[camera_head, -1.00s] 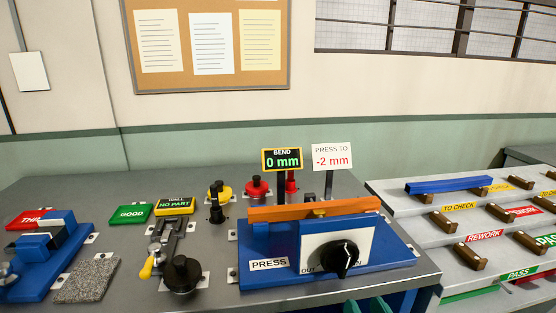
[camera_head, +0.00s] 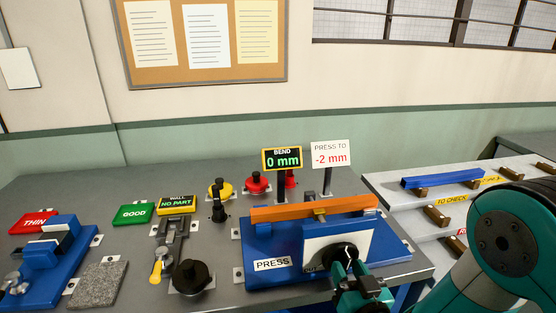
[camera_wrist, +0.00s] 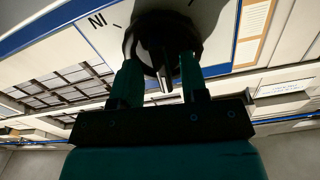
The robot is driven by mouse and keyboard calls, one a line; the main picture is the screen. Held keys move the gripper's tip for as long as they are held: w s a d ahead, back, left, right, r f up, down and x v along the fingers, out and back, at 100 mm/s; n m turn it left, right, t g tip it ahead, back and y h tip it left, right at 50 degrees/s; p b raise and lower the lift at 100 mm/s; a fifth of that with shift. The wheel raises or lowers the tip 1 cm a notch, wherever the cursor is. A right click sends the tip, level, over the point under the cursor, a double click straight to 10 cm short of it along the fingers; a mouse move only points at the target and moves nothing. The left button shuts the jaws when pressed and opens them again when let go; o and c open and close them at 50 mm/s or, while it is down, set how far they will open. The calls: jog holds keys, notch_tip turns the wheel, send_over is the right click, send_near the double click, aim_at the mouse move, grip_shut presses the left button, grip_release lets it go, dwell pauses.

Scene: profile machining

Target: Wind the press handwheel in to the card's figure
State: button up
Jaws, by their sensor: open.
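The black press handwheel (camera_head: 343,249) is on the white front panel of the blue press (camera_head: 285,246), partly hidden by my gripper. An orange bar (camera_head: 280,212) lies across the press. The card (camera_head: 330,154) reads "PRESS TO -2 mm", and the bend display (camera_head: 282,159) reads "0 mm". My gripper (camera_head: 349,272) is right in front of the handwheel. In the wrist view, my open fingers (camera_wrist: 160,68) stand on either side of the handwheel's raised grip (camera_wrist: 160,50). I cannot tell whether they touch it.
A black knob (camera_head: 190,276) and a grey stone block (camera_head: 98,284) lie left of the press. A blue bar (camera_head: 444,179) rests on a sloped rack at the right. A green "GOOD" plate (camera_head: 133,214) and a red "THIN" plate (camera_head: 34,222) sit further left.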

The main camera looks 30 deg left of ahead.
jog(key=shift+a, duration=0.1)
jog(key=shift+s, duration=0.1)
grip_shut()
jog(key=shift+f+m+b, duration=0.15)
jog(key=shift+m+b, duration=0.5)
jog(key=shift+m, duration=0.05)
jog(key=shift+m+b, duration=0.6)
jog(key=shift+m, duration=0.5)
jog(key=shift+o, duration=0.6)
grip_release()
jog(key=b+v, duration=0.7)
jog(key=b, duration=0.2)
